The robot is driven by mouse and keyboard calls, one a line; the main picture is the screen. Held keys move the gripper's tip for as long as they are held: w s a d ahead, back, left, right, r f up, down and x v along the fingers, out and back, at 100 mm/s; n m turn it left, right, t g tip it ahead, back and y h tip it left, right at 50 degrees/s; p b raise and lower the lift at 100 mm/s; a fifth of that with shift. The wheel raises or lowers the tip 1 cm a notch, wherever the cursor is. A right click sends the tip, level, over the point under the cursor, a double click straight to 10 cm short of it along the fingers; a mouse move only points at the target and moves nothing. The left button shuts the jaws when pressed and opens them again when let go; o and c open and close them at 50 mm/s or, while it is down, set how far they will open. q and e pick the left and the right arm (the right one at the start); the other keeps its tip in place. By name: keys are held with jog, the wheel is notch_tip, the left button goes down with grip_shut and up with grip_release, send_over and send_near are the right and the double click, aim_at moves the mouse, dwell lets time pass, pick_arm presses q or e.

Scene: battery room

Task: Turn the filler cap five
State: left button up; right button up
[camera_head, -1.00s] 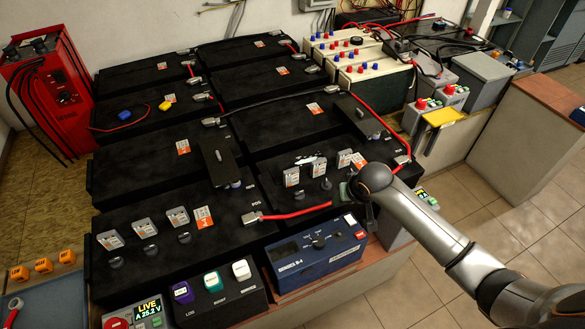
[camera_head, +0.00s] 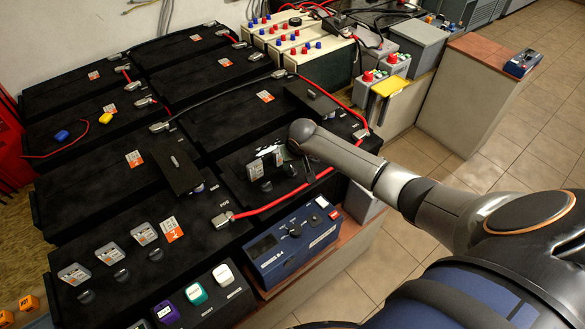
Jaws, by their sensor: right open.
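The filler caps are small black knobs, each beside an upright grey tag. The tag numbers are too small to read, so I cannot tell which cap is five. My right gripper (camera_head: 283,160) is open and low over this right battery, at its tags and caps. My wrist partly hides the fingers and that cap row. My left gripper is not in view.
A red cable (camera_head: 275,204) runs along the battery front. A blue tester (camera_head: 290,243) sits in front. The floor at right is clear.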

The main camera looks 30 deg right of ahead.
aim_at(292, 169)
jog(key=shift+b+x, duration=0.3)
jog(key=shift+x, duration=1.35)
grip_shut()
